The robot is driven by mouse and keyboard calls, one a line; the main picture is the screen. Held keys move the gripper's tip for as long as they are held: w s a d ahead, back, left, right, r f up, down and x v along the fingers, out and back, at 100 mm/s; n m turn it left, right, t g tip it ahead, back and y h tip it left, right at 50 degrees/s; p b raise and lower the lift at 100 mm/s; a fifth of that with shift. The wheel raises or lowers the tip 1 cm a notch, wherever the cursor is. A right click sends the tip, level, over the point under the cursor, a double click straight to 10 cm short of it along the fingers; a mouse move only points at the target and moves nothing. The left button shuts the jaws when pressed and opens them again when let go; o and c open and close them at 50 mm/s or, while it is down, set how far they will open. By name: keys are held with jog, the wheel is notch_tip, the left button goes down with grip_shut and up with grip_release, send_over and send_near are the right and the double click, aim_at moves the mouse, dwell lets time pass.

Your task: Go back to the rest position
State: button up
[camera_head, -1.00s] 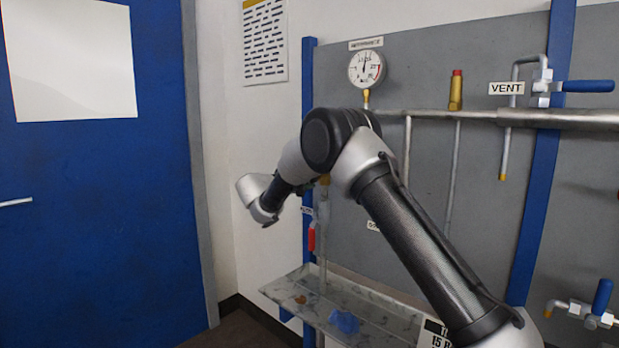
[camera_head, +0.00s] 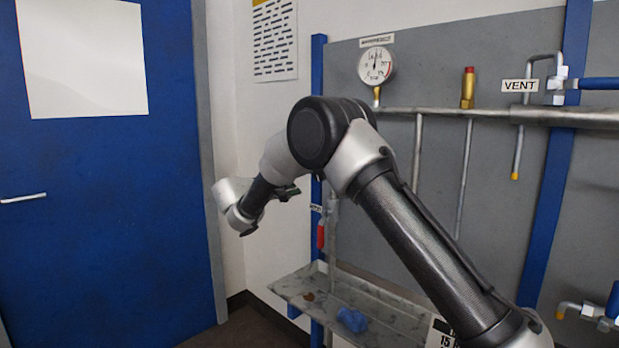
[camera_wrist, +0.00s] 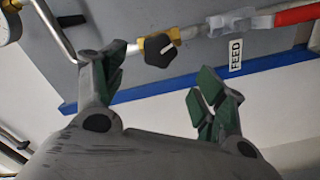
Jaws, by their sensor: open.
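My gripper (camera_wrist: 158,92) is open and empty in the wrist view, its two green-padded fingers spread apart. Between and beyond the fingertips is a black knob (camera_wrist: 158,50) on a brass fitting; the fingers appear apart from it. A white label reading FEED (camera_wrist: 236,55) and a red handle (camera_wrist: 295,14) are to the right. In the head view my arm is bent in front of the panel. My gripper's fingers are hard to make out there, near the dark part by the wrist (camera_head: 287,192).
A grey panel (camera_head: 440,75) carries a gauge (camera_head: 376,66), pipes, and a VENT valve with a blue handle (camera_head: 598,84). A marbled tray (camera_head: 300,288) below holds a blue crumpled item (camera_head: 352,319). A red handle (camera_head: 320,236) hangs by the blue post. A blue door (camera_head: 100,210) stands at left.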

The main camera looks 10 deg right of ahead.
jog(key=shift+v, duration=1)
